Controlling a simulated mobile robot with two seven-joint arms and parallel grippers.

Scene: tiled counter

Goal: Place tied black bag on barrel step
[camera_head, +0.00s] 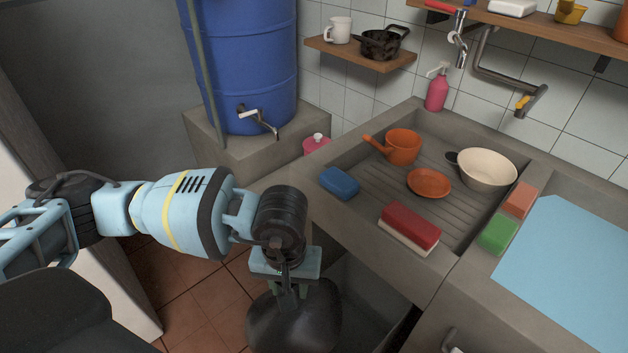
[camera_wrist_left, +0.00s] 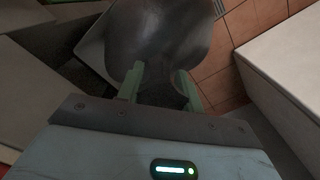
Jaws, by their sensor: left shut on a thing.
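The tied black bag (camera_head: 295,322) hangs from my left gripper (camera_head: 288,290), in front of the counter near the bottom of the head view. My left gripper is shut on the bag's neck. In the left wrist view the bag (camera_wrist_left: 160,35) spreads out beyond the two green fingers of the gripper (camera_wrist_left: 160,85). The barrel step (camera_head: 262,155) is a grey concrete block at the back, under a blue barrel (camera_head: 245,75) with a tap. The gripper and bag are in front of the step and apart from it. My right gripper is not in view.
A pink lidded pot (camera_head: 316,143) stands at the right of the step. The concrete sink counter (camera_head: 350,223) is right of my arm, holding a blue sponge (camera_head: 340,183), a red brush (camera_head: 410,228) and orange dishes (camera_head: 429,183). Tiled floor (camera_head: 200,305) is open below my arm.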

